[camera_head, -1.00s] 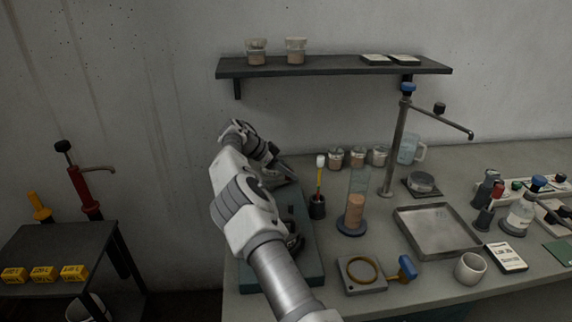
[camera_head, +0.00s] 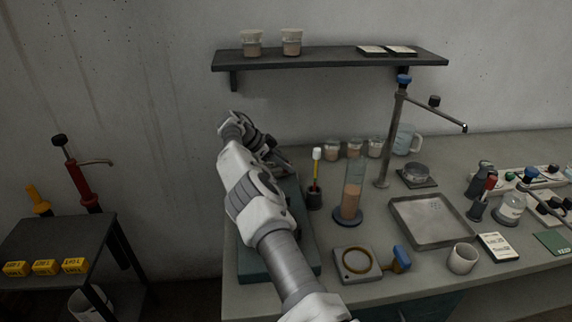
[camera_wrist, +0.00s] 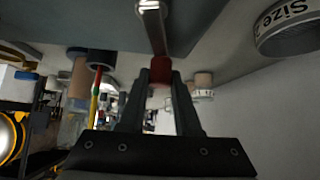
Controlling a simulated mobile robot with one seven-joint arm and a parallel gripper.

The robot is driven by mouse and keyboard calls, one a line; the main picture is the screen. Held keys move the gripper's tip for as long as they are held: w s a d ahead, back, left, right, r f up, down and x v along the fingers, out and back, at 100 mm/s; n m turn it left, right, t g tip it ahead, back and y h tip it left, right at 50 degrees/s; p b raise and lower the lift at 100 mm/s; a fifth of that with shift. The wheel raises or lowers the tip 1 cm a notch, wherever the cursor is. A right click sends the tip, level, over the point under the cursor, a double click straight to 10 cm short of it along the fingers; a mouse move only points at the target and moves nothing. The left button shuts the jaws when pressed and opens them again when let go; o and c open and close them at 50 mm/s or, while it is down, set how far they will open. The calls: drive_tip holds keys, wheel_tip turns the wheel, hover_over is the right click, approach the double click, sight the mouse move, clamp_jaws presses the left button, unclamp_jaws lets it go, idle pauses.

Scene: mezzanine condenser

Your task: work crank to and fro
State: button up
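The crank (camera_wrist: 152,25) shows in the wrist view as a grey metal arm with a red grip (camera_wrist: 160,68) at its end. My gripper (camera_wrist: 159,75) has one finger on each side of the red grip and appears closed on it. In the head view my arm covers the crank and most of the dark green base (camera_head: 250,263) at the left end of the bench. My fingertips cannot be made out there.
A yellow-handled tool in a dark holder (camera_head: 315,200) and a tall cylinder (camera_head: 350,195) stand just right of my arm. A ring plate (camera_head: 357,264), metal tray (camera_head: 432,221) and grey cup (camera_head: 463,259) lie farther right. A shelf (camera_head: 330,60) hangs above.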

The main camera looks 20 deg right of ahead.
drive_tip(key=o, duration=0.5)
